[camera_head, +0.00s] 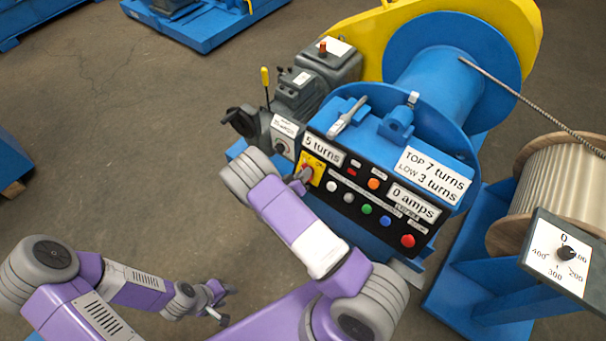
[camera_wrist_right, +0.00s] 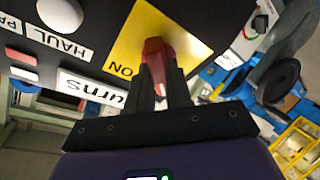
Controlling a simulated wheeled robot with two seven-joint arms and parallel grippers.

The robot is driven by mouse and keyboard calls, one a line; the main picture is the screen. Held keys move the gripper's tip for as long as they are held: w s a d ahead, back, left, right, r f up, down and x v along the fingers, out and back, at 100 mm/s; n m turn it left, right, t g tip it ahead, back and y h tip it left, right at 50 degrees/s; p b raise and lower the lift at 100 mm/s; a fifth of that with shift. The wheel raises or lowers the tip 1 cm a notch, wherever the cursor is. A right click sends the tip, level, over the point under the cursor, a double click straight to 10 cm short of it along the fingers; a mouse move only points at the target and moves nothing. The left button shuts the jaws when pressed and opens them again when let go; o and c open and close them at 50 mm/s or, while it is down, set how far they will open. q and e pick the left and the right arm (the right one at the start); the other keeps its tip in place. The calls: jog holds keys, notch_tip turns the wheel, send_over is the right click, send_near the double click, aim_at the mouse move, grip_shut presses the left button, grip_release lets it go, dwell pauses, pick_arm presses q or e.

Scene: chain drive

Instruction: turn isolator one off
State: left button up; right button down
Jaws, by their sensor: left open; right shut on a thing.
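The isolator is a red handle (camera_wrist_right: 153,50) on a yellow plate (camera_wrist_right: 185,28) with "ON" printed at its edge. The plate also shows at the left end of the black control panel in the head view (camera_head: 316,165). My right gripper (camera_wrist_right: 160,75) is shut on the red handle, its dark fingers on either side of it. In the head view my right gripper (camera_head: 303,175) is largely covered by its own wrist. Any other marking on the plate is hidden by the fingers. My left gripper (camera_head: 224,304) is open and empty, low over the floor.
The panel (camera_head: 365,195) carries coloured buttons, a red knob (camera_head: 407,240) and readouts of "5 turns" and "0 amps". A blue drum (camera_head: 440,75) stands behind. A wooden reel (camera_head: 555,185) and a dial plate (camera_head: 560,253) are at right.

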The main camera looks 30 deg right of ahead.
jog(key=shift+d, duration=0.1)
jog(key=c, duration=1)
grip_release()
jog(key=shift+c, duration=0.2)
jog(key=p+v, duration=0.1)
jog(key=v, duration=0.6)
jog(key=shift+a, duration=0.25)
jog(key=shift+s, duration=0.15)
